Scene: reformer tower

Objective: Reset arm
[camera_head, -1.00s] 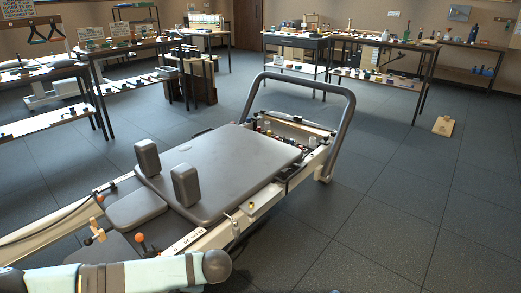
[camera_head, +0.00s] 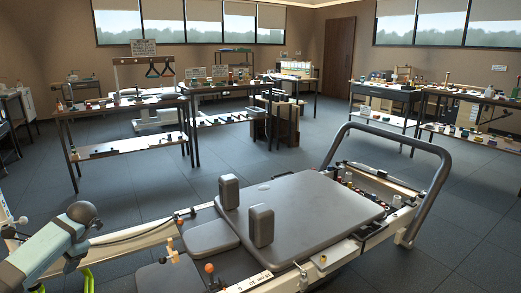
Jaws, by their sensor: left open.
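My left arm comes in at the lower left, with a dark rounded joint (camera_head: 82,212) at its upper end. My left gripper (camera_head: 60,278) is only partly visible at the bottom left edge; bright green parts that seem to be its fingers show on either side of the arm link. Its jaws are apart and nothing is seen between them. The reformer (camera_head: 310,205) is a low bed with a grey padded carriage, two upright shoulder rests and a grey headrest. The arm is left of its carriage and hides part of its left end. My right gripper is not in view.
The reformer's grey foot bar (camera_head: 395,135) arches up at its right. Worktables with many small items stand behind, including a left table (camera_head: 120,108) and a right table (camera_head: 385,90). A brown door (camera_head: 338,60) is at the back. Open dark floor (camera_head: 270,160) lies between.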

